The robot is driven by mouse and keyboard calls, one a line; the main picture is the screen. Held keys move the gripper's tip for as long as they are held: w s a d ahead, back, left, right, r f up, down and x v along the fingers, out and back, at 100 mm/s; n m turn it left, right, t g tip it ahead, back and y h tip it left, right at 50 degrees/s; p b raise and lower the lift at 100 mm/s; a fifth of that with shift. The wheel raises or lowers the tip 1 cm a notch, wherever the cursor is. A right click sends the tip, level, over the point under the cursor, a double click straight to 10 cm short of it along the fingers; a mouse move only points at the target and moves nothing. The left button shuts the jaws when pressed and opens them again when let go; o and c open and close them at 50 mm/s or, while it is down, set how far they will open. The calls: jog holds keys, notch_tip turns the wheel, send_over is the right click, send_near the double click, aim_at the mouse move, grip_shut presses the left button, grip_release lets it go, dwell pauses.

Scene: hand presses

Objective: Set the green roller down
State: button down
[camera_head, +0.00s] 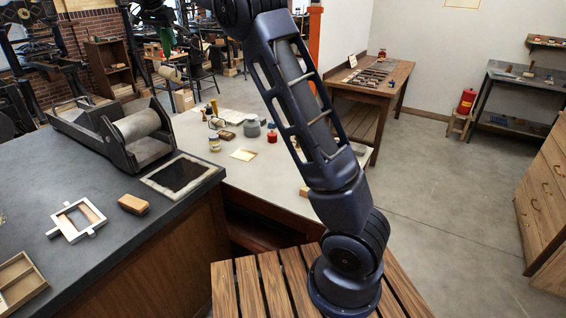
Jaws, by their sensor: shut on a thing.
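My arm (300,105) rises from the slatted wooden stand and leaves the picture at the top.
The dark counter (60,190) carries a press with a grey cylinder (137,126), a dark inked slab (179,175), a brown block (133,204), a white frame (77,220) and a wooden tray (18,281). Jars and small items stand on the pale table (250,183).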

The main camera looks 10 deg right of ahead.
jog(key=s+d+f+m+h, duration=0.1)
jog(key=s+d, duration=0.1)
jog(key=d, duration=1.1)
jog(key=s+d+f, duration=0.2)
jog(key=d, duration=1.1)
jog(key=s+d+f+m+h, duration=0.1)
jog(key=s+d, duration=0.1)
jog(key=d, duration=1.1)
notch_tip(320, 180, down, 41)
jog(key=shift+s+d, duration=0.2)
jog(key=shift+d, duration=0.15)
jog(key=shift+f, duration=0.3)
jog(key=shift+s+f, duration=0.25)
jog(key=shift+f, duration=0.2)
jog(key=c, duration=1.1)
grip_release()
jog(key=shift+w+f, duration=0.1)
jog(key=shift+w, duration=0.1)
jog(key=shift+r, duration=0.3)
